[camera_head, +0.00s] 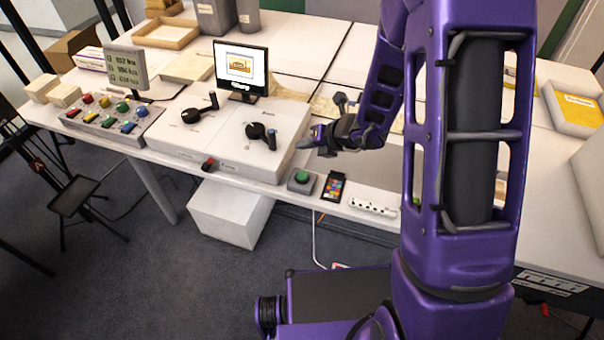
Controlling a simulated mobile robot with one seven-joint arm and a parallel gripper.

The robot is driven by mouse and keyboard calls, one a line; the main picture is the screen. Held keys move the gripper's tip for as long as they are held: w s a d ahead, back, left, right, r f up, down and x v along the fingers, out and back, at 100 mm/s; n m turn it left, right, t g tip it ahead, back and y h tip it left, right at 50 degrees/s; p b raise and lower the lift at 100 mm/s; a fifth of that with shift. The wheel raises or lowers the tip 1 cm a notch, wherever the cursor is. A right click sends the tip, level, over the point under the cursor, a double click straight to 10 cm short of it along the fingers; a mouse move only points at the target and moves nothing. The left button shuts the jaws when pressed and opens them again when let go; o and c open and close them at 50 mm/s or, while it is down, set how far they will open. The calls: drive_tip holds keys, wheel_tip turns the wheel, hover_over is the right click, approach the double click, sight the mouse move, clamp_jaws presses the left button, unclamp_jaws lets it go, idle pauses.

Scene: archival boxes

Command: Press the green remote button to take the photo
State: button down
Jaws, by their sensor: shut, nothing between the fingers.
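A white box with black handles (240,135) stands left of the button. A color card (334,187) and a white power strip (373,206) lie to its right. A panel with colored buttons (109,117) is at left. My purple arm hides the table's right part.

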sight(305, 177)
drive_tip(key=shift+f+b, duration=3.6)
drive_tip(key=shift+f, duration=0.8)
drive_tip(key=shift+f+b, duration=0.45)
drive_tip(key=shift+b, duration=0.05)
drive_tip(key=shift+f+b, duration=0.5)
drive_tip(key=shift+r, duration=0.15)
drive_tip(key=shift+r+p, duration=0.75)
drive_tip(key=shift+r, duration=0.05)
drive_tip(key=shift+r+p, duration=2)
drive_tip(key=shift+r, duration=0.5)
